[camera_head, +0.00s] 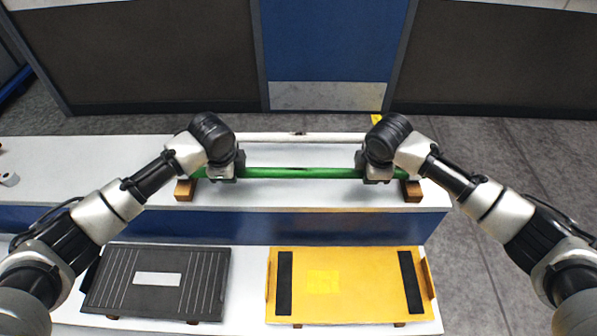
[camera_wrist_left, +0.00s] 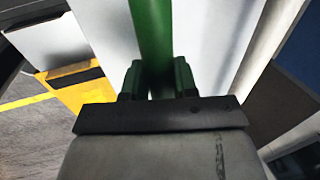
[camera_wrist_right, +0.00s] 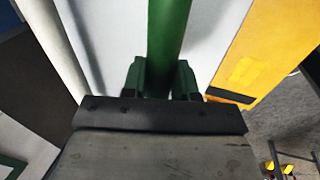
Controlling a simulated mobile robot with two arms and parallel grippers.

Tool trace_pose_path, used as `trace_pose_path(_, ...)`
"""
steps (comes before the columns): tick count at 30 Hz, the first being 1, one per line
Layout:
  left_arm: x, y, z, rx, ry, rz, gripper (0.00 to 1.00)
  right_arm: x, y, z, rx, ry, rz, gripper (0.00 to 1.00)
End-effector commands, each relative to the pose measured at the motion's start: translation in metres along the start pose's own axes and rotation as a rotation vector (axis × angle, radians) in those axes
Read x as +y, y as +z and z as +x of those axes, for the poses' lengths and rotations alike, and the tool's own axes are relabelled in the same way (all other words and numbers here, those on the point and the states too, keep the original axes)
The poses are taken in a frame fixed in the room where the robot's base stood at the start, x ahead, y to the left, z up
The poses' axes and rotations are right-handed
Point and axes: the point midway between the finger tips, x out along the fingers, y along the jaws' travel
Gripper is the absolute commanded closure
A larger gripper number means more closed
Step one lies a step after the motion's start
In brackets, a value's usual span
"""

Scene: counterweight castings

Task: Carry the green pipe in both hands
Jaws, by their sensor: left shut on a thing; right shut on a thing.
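The green pipe (camera_head: 300,173) lies level from left to right above the white upper shelf in the head view. My left gripper (camera_head: 226,174) is shut on it near its left end. My right gripper (camera_head: 376,174) is shut on it near its right end. The left wrist view shows the pipe (camera_wrist_left: 152,40) between the left fingers (camera_wrist_left: 158,82). The right wrist view shows the pipe (camera_wrist_right: 168,35) between the right fingers (camera_wrist_right: 163,82). Wooden blocks (camera_head: 185,190) and (camera_head: 412,191) sit under or close to the pipe's ends; I cannot tell whether they touch it.
A white pipe or rail (camera_head: 300,138) runs behind the green pipe. A dark ribbed plate (camera_head: 205,285) and a yellow plate (camera_head: 345,290) lie on the lower white surface in front. The white shelf (camera_head: 90,165) is mostly clear at left. A blue door (camera_head: 330,45) stands behind.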

Motion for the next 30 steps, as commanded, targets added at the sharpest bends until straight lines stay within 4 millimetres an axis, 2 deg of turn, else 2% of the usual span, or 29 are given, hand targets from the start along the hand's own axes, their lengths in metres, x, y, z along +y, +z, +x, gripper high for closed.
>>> trace_pose_path(8,-0.003,0.0,-0.008,0.001,-0.003,-0.001,1.0,0.003,0.0,-0.008,0.001,0.003,0.001,1.0)
trace_pose_path(21,-0.013,0.0,-0.046,0.001,-0.002,-0.001,1.0,0.013,0.0,-0.046,0.001,0.002,0.001,1.0)
trace_pose_path(30,-0.014,0.0,-0.049,0.0,-0.002,-0.001,1.0,0.014,0.0,-0.05,0.001,0.002,0.001,1.0)
